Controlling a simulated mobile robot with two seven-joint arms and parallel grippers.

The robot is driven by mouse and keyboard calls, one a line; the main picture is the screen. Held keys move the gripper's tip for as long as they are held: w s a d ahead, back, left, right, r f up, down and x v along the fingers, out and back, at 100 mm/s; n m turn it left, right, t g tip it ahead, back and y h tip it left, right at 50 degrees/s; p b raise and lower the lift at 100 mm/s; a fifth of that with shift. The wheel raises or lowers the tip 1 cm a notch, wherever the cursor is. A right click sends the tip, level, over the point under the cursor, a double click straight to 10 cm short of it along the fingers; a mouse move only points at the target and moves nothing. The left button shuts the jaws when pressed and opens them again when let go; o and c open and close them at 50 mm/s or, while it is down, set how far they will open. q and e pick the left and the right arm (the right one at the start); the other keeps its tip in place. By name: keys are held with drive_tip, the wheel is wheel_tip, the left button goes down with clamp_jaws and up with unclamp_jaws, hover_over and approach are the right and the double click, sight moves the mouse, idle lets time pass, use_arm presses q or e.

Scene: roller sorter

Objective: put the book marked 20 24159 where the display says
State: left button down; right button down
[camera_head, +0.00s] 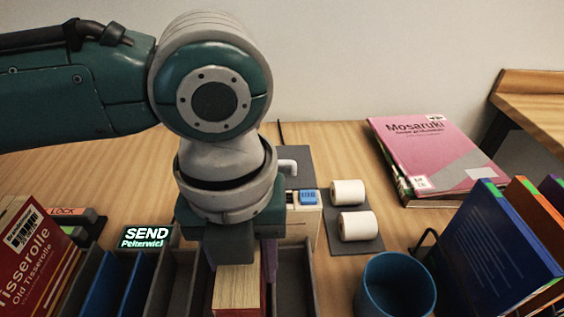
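My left gripper (237,250) points down over the divided sorter, at the upper end of a book with cream page edges and a red cover (238,292). Its fingertips are largely hidden, so I cannot tell whether it grips that book. A purple thing (269,258) shows just right of the gripper. The display (146,237) reads "SEND" with a name like "Pelterwick" below it. The sorter (293,272) has several narrow dark slots, one with a blue divider (108,282). I cannot read the mark 20 24159 on any book. My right gripper is out of view.
A red "Tisserolle" book (30,255) stands at left by a "LOCK" label (66,212). Two white rolls (347,193) lie on a grey mat. A blue cup (396,285) stands at front right. Pink book (425,150) lies behind upright books (490,250).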

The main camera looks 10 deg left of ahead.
use_arm(q)
drive_tip(key=shift+f, duration=0.45)
drive_tip(key=shift+c, duration=1.4)
unclamp_jaws()
drive_tip(key=shift+r, duration=0.1)
wheel_tip(320, 180, up, 10)
drive_tip(key=shift+f+p, duration=0.1)
drive_tip(key=shift+p, duration=0.5)
